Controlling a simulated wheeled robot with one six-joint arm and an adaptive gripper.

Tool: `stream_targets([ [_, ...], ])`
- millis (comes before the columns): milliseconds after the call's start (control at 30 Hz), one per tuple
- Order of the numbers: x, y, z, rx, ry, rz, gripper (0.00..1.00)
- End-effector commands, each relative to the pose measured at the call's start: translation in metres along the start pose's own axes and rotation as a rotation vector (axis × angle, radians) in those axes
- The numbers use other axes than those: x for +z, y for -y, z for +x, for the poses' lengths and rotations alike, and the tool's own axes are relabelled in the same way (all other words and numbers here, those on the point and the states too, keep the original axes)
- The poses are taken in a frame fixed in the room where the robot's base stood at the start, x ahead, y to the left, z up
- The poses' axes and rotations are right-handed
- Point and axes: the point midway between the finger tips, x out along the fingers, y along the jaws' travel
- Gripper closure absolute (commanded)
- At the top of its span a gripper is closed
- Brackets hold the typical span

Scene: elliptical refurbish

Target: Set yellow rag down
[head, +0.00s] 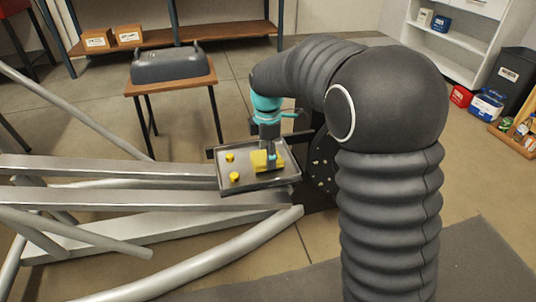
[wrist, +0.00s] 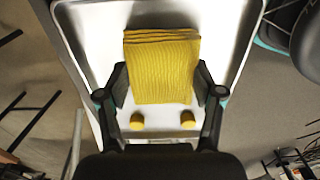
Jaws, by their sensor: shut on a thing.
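The yellow rag (head: 258,161) is a folded, ribbed cloth, low over or on the grey metal tray (head: 252,187); I cannot tell whether it touches the tray floor. My gripper (head: 271,158) points down at the rag and is shut on it. In the wrist view, the rag (wrist: 162,68) lies between the two black fingers of my gripper (wrist: 161,82), one at each side. The tray's pale floor and raised rim (wrist: 77,50) show around it. The rag's underside is hidden.
Two small yellow pieces (head: 230,157) (head: 235,177) stand on the tray left of the rag. Grey frame tubes (head: 130,200) run left of the tray. A small wooden table (head: 150,90) with a dark grey cover (head: 168,64) stands behind. A shelf (head: 455,40) stands at back right.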

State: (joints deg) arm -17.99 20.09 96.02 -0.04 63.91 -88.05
Motion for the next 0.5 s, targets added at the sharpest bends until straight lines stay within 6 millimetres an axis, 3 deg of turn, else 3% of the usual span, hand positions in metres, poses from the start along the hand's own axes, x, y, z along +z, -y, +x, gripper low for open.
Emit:
stream_targets([
  [200, 0.0001, 0.0, 0.0023, 0.0, 0.0, 0.0, 0.66],
  [233, 0.0002, 0.0, 0.0024, 0.0, 0.0, 0.0, 0.31],
  [300, 0.0002, 0.0, 0.0019, 0.0, 0.0, 0.0, 0.13],
  [333, 0.0002, 0.0, 0.0019, 0.0, 0.0, 0.0, 0.08],
  [500, 0.0003, 0.0, 0.0018, 0.0, 0.0, 0.0, 0.08],
])
